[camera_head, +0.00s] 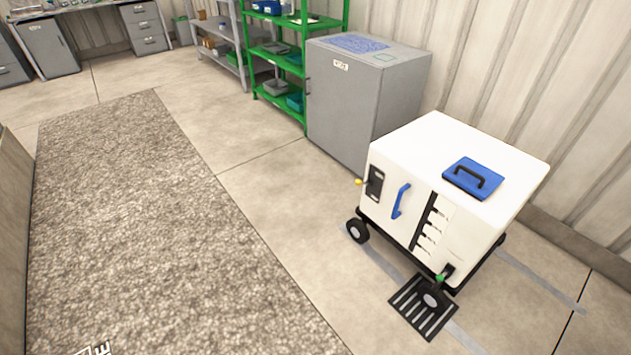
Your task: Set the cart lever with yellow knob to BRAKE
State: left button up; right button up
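The white cart (445,165) stands on dark wheels at the right of the head view. A yellow knob (358,182) sticks out to the left from a dark slotted plate (375,184) on the cart's left-hand face, near its upper corner. The lever's shaft and any BRAKE lettering are too small to make out. A blue handle (400,201) is on the same face, right of the plate. Neither of my grippers shows in this view, and nothing touches the knob.
A blue pad with a black handle (466,179) lies on the cart top. A black floor grate (423,306) is at its front corner. A grey cabinet (345,110) and green shelf (278,80) stand behind. A grey mat (150,230) and bare floor (285,200) lie clear leftward.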

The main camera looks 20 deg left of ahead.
aim_at(358, 183)
jog(key=i+j+z, duration=0.15)
jog(key=i, duration=0.35)
jog(key=i+j+z, duration=0.1)
jog(key=i, duration=0.35)
jog(key=i+j+z, duration=0.15)
jog(key=i, duration=0.3)
jog(key=i+j+z, duration=0.15)
jog(key=i+j, duration=0.25)
jog(key=i, duration=0.05)
